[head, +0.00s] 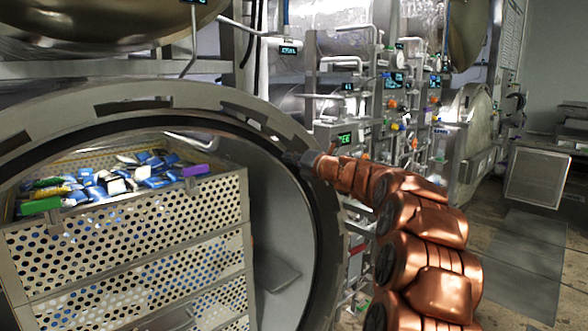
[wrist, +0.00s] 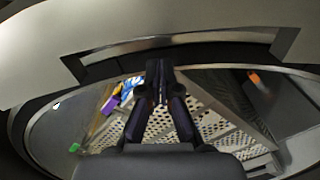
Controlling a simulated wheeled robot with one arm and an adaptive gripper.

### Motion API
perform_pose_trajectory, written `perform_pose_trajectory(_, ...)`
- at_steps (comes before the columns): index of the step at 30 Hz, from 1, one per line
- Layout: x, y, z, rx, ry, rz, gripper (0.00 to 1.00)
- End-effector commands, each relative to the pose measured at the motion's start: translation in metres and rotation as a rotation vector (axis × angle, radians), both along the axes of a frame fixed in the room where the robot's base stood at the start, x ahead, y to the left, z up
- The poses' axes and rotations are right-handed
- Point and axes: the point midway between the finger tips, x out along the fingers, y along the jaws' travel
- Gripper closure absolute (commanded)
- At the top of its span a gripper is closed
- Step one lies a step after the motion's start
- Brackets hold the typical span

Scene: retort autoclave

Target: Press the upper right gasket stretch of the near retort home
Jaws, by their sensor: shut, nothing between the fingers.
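The near retort (head: 175,92) stands open on the left in the head view, its round grey rim notched. The dark gasket (head: 225,124) runs as a band around the inside of the mouth. My gripper (head: 291,157) is at the upper right stretch of that band, its fingers pointing left. In the wrist view my gripper (wrist: 159,82) is shut and empty, its tips just below the notched rim (wrist: 180,22). I cannot tell whether the tips touch the gasket. The part of the gasket behind the fingers is hidden.
A perforated basket (head: 130,235) with blue and white pouches (head: 140,175) sits inside the retort. Pipes, valves and a control panel (head: 390,100) stand behind my arm. Another retort (head: 470,135) is farther right.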

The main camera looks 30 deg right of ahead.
Motion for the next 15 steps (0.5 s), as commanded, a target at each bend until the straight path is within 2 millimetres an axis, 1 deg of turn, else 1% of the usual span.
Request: perform_pose_trajectory(15, -0.041, -0.009, 0.002, 0.0, -0.001, 0.001, 1.0)
